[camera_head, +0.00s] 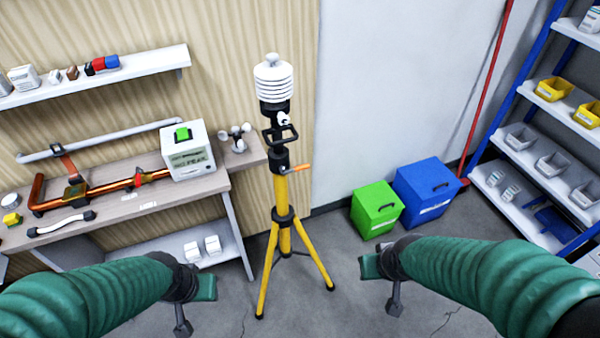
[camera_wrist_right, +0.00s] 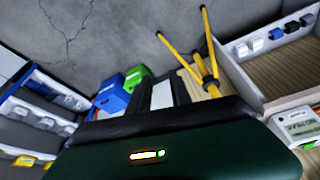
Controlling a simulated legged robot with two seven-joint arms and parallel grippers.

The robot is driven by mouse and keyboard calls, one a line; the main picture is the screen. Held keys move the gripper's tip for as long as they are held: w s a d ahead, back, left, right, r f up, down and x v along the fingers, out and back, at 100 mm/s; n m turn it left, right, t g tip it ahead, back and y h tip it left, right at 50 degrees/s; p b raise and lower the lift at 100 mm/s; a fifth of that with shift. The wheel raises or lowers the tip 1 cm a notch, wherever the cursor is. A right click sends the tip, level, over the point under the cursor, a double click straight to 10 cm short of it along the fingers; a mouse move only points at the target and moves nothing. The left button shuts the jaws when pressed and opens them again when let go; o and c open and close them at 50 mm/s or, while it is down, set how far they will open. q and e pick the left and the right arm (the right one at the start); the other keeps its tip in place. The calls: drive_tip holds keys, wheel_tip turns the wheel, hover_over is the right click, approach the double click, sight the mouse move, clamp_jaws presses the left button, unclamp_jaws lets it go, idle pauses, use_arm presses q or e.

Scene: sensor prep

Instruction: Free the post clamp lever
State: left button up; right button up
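A yellow tripod post (camera_head: 282,205) stands upright on the floor in the middle of the head view. A black clamp (camera_head: 280,155) sits near its top, and an orange lever (camera_head: 297,169) sticks out to the right from it. A white louvered sensor (camera_head: 273,80) stands on top. My left gripper (camera_head: 190,300) is left of the tripod, below and apart from the lever; its finger opening is unclear. My right gripper (camera_head: 382,280) is right of the tripod, apart from it. In the right wrist view its dark fingers (camera_wrist_right: 160,94) stand apart with nothing between them.
A bench (camera_head: 110,205) at left holds orange pipework, a white meter (camera_head: 190,150) and a small cup anemometer (camera_head: 236,138). A green bin (camera_head: 376,210) and a blue bin (camera_head: 428,190) stand right of the tripod. A blue-framed rack (camera_head: 510,95) is at far right. Floor between my grippers is clear except tripod legs.

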sight(296, 168)
drive_tip(key=w+t+b, duration=0.1)
drive_tip(key=w, duration=0.2)
drive_tip(key=w+a+f+t+b, duration=0.1)
drive_tip(key=w+t+b, duration=0.1)
drive_tip(key=w, duration=0.2)
drive_tip(key=w+t+b, duration=0.1)
drive_tip(key=w, duration=0.2)
drive_tip(key=shift+w+a+f+n+b, duration=0.15)
drive_tip(key=shift+a+f+n+b, duration=0.2)
drive_tip(key=shift+a+n, duration=0.05)
clamp_jaws()
drive_tip(key=w+a+r+n+t+y+b, duration=0.3)
drive_tip(key=w+a+r+t+y+b, duration=0.2)
drive_tip(key=w+a+r+t, duration=0.4)
drive_tip(key=w+a+f+g, duration=0.2)
drive_tip(key=w+f, duration=0.5)
drive_tip(key=w, duration=0.5)
drive_tip(key=shift+a, duration=0.35)
